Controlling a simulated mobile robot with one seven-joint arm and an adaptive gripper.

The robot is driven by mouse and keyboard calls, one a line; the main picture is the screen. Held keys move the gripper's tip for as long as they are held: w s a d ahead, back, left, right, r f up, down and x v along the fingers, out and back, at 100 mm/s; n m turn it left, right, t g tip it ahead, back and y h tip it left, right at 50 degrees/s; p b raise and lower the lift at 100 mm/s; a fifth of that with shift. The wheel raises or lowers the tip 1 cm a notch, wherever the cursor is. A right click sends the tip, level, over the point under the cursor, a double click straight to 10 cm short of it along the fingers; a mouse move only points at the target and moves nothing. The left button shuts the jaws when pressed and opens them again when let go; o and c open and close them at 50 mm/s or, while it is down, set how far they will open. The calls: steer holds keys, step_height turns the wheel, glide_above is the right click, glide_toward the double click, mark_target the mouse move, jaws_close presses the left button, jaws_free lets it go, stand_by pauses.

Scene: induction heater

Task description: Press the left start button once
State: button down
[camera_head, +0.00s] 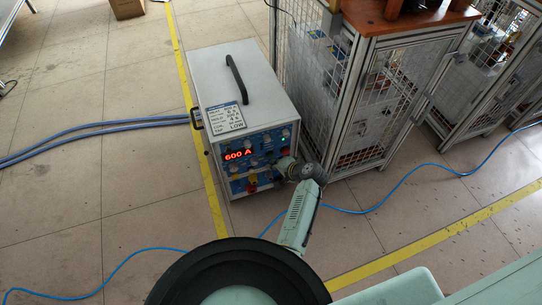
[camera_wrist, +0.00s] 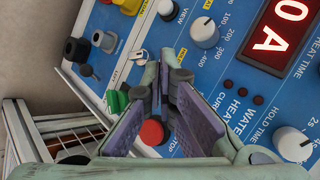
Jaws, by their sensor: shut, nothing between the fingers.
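The induction heater (camera_head: 240,85) is a white box with a blue front panel, and its display reads 600 A. In the wrist view, the blue panel (camera_wrist: 215,85) fills much of the picture at a slant. A green button (camera_wrist: 117,101) is left of my gripper (camera_wrist: 164,75), and a red button (camera_wrist: 152,132) shows between the fingers near lettering ending in "TOP". My gripper's fingertips are together with nothing between them, in front of the panel by a small silver switch (camera_wrist: 139,55). I cannot tell whether they touch it. In the head view, my wrist hides the panel's right part.
White knobs (camera_wrist: 204,32) and a red display (camera_wrist: 270,40) are on the panel. A wire-mesh cage (camera_head: 345,95) stands close right of the heater. Blue hoses (camera_head: 90,128) run out to the left. A blue cable (camera_head: 400,185) crosses the floor.

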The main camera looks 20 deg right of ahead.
steer(key=shift+s, duration=0.25)
steer(key=s+p, duration=0.2)
steer(key=s, duration=0.2)
steer(key=shift+s, duration=0.35)
stand_by(0.8)
